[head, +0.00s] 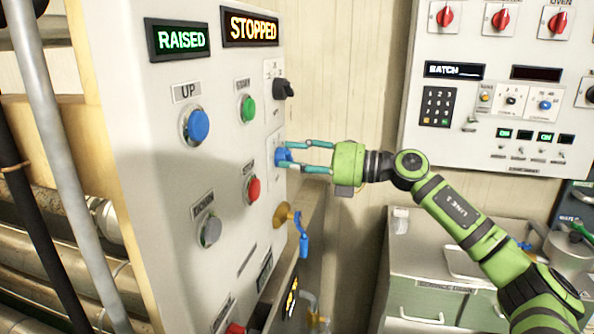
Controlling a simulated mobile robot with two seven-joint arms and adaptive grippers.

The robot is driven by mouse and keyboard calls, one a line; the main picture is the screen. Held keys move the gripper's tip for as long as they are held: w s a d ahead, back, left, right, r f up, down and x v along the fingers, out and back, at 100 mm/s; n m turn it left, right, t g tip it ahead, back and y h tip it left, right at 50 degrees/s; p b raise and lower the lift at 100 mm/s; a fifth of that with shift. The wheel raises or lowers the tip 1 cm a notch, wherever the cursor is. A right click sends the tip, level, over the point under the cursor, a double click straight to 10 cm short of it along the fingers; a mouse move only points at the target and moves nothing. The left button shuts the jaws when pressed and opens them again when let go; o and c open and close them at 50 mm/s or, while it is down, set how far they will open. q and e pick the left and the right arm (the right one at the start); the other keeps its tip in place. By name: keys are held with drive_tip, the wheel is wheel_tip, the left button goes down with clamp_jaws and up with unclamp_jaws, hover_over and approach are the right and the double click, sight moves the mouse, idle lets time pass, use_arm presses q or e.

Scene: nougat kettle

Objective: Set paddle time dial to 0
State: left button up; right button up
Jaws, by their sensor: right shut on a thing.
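A blue dial (281,155) sits on the right part of the grey control panel (225,120), on a small white plate. My right gripper (290,156) comes in from the right with its two teal fingers shut around this dial. The dial's pointer and scale marks are too small and too covered to read, and I cannot tell whether it is the paddle time dial. A black knob (284,88) sits above it. My left gripper is not in view.
The panel also carries a blue UP button (195,125), a green button (247,108), a red button (252,188) and a grey button (210,231). Below the dial a brass valve with a blue handle (304,245) juts out. A second panel (500,100) hangs at right above a cabinet (425,268).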

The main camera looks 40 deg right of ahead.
drive_tip(key=shift+a+f+n+b, duration=0.15)
drive_tip(key=shift+n+b, duration=0.75)
drive_tip(key=shift+n, duration=0.65)
drive_tip(key=shift+d+f+n+b, duration=0.1)
drive_tip(key=shift+n+b, duration=0.75)
drive_tip(key=shift+n, duration=0.7)
drive_tip(key=shift+a, duration=0.1)
drive_tip(key=o, duration=1.2)
drive_tip(key=shift+c, duration=0.2)
drive_tip(key=shift+r, duration=0.1)
drive_tip(key=v, duration=1.2)
drive_tip(key=shift+w, duration=0.1)
